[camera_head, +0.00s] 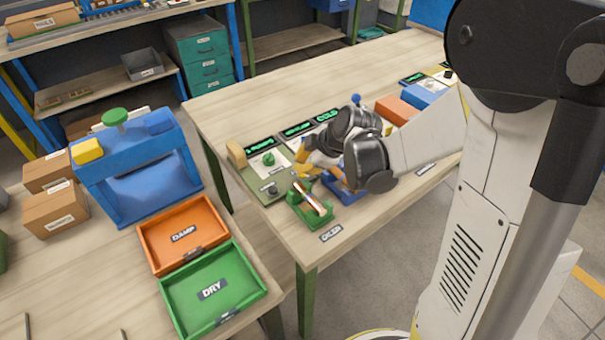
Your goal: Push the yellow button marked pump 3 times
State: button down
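My gripper (303,164) is low over the left part of the long wooden table, beside the small control panels. Its yellow-orange fingers are small and partly merge with what lies under them, so I cannot tell whether they are open or shut. No yellow button marked pump can be made out; the gripper and wrist cover part of the panels. The leftmost panel (247,175) is green-grey, with a green button (268,158), a dark knob (271,189) and a lit display (259,145) whose text seems to include "PUMPS".
A green holder (309,209) with a reddish-white piece stands at the table's front edge, beside a blue tray (343,193). Further displays (327,115) stand behind my wrist. Orange "DAMP" (147,253) and green "DRY" (264,289) trays lie left, near a blue machine (84,187).

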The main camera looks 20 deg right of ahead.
jog(key=shift+f, duration=0.25)
jog(key=shift+f+b, duration=0.4)
jog(key=shift+b, duration=0.1)
dwell(0.4)
jog(key=shift+r, duration=0.15)
jog(key=shift+r+p, duration=0.65)
jog(key=shift+r, duration=0.05)
notch_tip(320, 180, up, 5)
jog(key=p, duration=0.4)
dwell(0.9)
